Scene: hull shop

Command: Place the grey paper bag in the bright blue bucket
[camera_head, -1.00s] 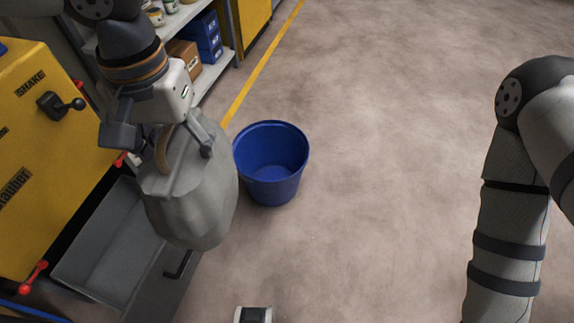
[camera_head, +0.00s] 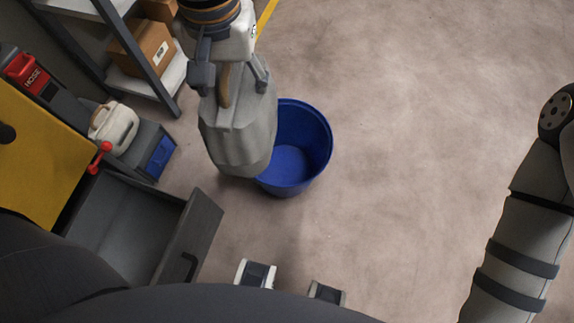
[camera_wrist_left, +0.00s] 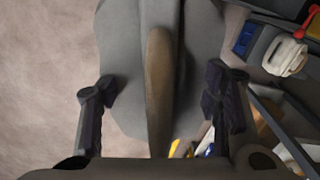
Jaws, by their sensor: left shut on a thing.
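The grey paper bag (camera_head: 240,135) hangs from my left gripper (camera_head: 232,88), which is shut on its brown handle. In the left wrist view the bag (camera_wrist_left: 120,75) fills the middle, with the handle running between the two fingers of the gripper (camera_wrist_left: 160,105). The bright blue bucket (camera_head: 315,140) stands upright on the floor, just right of and partly behind the bag in the head view. The bag covers the bucket's left side. The visible part of the bucket's inside is empty. My right gripper is out of view; only my right arm shows at the right edge.
An open grey drawer (camera_head: 190,235) juts out at the lower left beside a yellow cabinet (camera_head: 40,150). A shelf with a cardboard box (camera_head: 142,48) and a white jug (camera_head: 113,127) are at the upper left. The floor (camera_head: 420,130) right of the bucket is clear.

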